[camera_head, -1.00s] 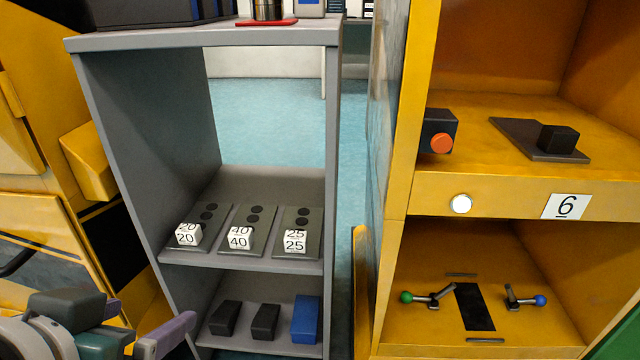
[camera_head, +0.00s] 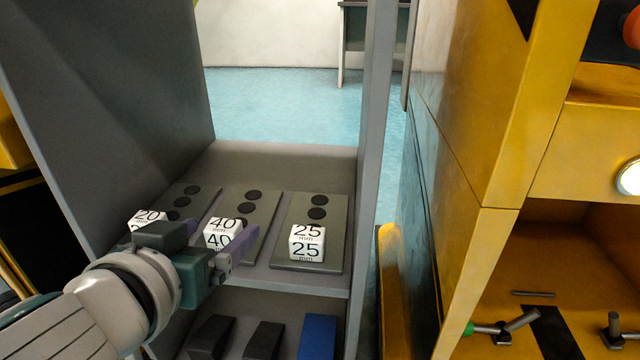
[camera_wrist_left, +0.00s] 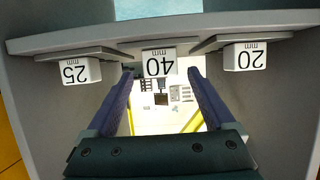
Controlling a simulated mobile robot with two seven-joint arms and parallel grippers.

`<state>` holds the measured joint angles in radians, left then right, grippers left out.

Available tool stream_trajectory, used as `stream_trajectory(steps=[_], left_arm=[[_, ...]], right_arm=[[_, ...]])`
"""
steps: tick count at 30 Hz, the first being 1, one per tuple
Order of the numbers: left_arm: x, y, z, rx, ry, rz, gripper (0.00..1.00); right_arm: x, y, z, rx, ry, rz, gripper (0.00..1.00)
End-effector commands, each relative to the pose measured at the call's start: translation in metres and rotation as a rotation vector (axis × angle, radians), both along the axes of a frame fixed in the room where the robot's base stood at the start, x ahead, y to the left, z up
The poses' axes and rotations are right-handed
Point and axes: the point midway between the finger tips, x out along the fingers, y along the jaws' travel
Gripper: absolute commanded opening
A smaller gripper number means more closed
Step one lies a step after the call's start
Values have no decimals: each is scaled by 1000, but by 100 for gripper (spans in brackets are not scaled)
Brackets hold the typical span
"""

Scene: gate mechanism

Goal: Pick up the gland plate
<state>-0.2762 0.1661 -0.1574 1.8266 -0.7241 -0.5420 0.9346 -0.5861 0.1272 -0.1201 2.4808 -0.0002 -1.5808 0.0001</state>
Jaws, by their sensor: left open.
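My left gripper (camera_head: 215,242) is open and empty in front of the 40 mm plate, partly covering the 20 and 40 blocks. In the left wrist view, the 40 block (camera_wrist_left: 158,62) shows ahead between the spread fingertips (camera_wrist_left: 160,75). I cannot tell whether they touch. My right gripper is not in view.
The grey shelf unit (camera_head: 290,160) has an upright side wall at each end. Two black blocks (camera_head: 264,340) and a blue block (camera_head: 318,337) sit on the lower shelf. A yellow cabinet (camera_head: 480,130) with levers stands at right.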

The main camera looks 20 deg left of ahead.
Motion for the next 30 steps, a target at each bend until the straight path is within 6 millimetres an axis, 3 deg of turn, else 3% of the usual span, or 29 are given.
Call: stream_trajectory(steps=[1,6,14,30], left_arm=[[8,3,-11,5,-4,-2,88],[24,7,-14,1,-2,0,88],[26,7,-14,-1,1,0,86],[25,7,-14,0,1,0,26]], right_arm=[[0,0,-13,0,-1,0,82],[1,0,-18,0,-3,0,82],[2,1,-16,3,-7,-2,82],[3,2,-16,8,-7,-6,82]])
